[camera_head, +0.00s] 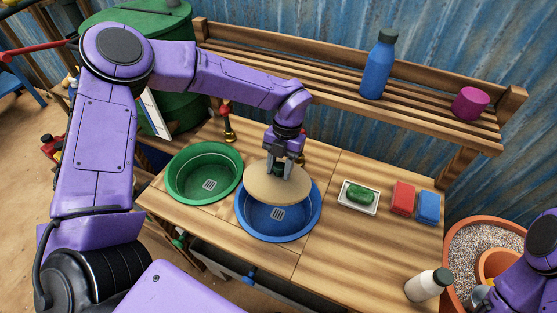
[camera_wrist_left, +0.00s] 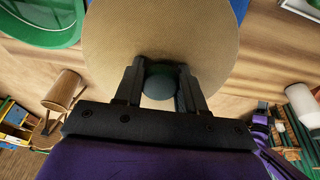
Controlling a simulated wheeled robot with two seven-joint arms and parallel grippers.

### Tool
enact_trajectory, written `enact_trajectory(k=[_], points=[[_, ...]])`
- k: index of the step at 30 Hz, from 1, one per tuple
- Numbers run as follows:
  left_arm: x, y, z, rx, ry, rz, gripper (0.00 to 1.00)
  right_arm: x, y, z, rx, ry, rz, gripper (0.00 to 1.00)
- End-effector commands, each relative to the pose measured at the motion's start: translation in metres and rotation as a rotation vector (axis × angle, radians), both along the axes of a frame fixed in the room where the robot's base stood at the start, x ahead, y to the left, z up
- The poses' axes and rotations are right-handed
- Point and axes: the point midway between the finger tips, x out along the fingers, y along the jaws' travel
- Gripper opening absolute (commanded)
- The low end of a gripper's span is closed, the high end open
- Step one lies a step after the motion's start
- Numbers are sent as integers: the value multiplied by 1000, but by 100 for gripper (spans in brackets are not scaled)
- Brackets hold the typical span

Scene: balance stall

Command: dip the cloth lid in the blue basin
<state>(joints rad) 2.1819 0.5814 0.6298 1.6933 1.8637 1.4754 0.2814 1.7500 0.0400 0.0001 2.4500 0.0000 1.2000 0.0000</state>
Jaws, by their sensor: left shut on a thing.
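The cloth lid (camera_head: 262,189) is a round, tan disc with a dark green knob (camera_wrist_left: 160,82). My left gripper (camera_head: 283,170) is shut on that knob, and in the left wrist view its fingers (camera_wrist_left: 160,88) stand on both sides of it. The lid is over the back part of the blue basin (camera_head: 290,232) and hides part of its rim. Whether the lid touches the basin I cannot tell. The basin is set in the wooden counter and has a grey drain. My right arm shows at the lower right, but its gripper cannot be made out.
A green basin (camera_head: 205,172) is just left of the blue one. A soap dish with green soap (camera_head: 360,194), a red sponge (camera_head: 403,198) and a blue sponge (camera_head: 428,207) lie to the right. A white bottle (camera_head: 427,285) stands near the front. A shelf holds a blue bottle (camera_head: 378,65) and magenta cup (camera_head: 470,103).

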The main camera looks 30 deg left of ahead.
Motion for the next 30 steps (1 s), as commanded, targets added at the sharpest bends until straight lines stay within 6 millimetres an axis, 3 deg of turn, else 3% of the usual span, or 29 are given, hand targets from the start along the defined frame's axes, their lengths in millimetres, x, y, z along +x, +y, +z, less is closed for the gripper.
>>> enact_trajectory(k=[8, 30], points=[[0, 0, -13, 1, 4, 48, 15, 0, 0, -11, 0, 0, 0, 43], [0, 0, -98, -1, 4, 43, 15, 0, 0, -74, 0, 0, 0, 43]])
